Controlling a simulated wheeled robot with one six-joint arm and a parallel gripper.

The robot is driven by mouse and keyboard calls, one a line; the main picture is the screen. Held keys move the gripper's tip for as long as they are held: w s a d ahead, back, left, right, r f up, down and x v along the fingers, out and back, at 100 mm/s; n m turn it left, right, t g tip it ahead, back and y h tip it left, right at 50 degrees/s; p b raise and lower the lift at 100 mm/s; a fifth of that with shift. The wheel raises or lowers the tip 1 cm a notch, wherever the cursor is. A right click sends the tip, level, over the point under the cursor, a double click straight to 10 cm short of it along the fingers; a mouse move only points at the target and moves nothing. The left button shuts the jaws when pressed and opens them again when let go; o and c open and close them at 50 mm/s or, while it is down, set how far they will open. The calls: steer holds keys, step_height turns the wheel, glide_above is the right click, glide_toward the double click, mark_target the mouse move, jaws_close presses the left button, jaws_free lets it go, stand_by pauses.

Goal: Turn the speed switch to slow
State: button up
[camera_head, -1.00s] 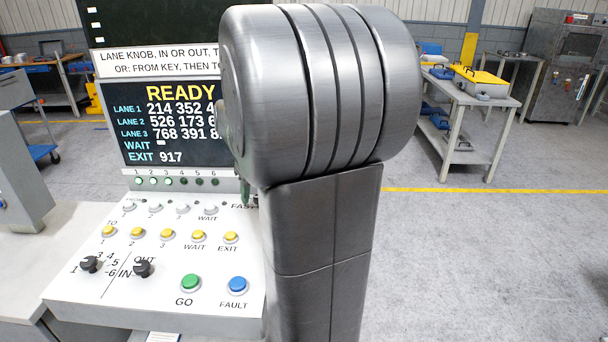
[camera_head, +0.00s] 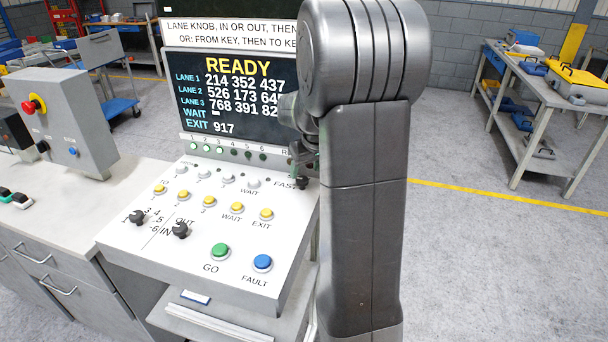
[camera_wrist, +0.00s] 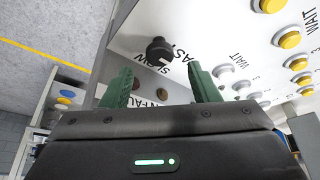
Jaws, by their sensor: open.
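The speed switch is a small black knob (camera_wrist: 160,50) on the white panel, between the SLOW and FAST lettering in the wrist view. A pale mark shows on its side near FAST, but its exact setting is hard to tell. In the head view the switch (camera_head: 302,183) sits at the panel's upper right, partly hidden by my arm. My gripper (camera_wrist: 160,69) is open and empty, its green fingers apart. The knob lies beyond the fingertips, roughly centred between them, and I see no contact. In the head view my arm hides most of the gripper.
The panel carries GO (camera_head: 220,252) and FAULT (camera_head: 262,263) buttons, yellow buttons, and two other black knobs (camera_head: 137,217). The screen (camera_head: 235,97) reads READY. A grey box with a red stop button (camera_head: 34,104) stands left.

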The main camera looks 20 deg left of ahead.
mark_target(302, 179)
steer(key=shift+x, duration=2.3)
steer(key=c, duration=1)
steer(key=shift+o, duration=0.2)
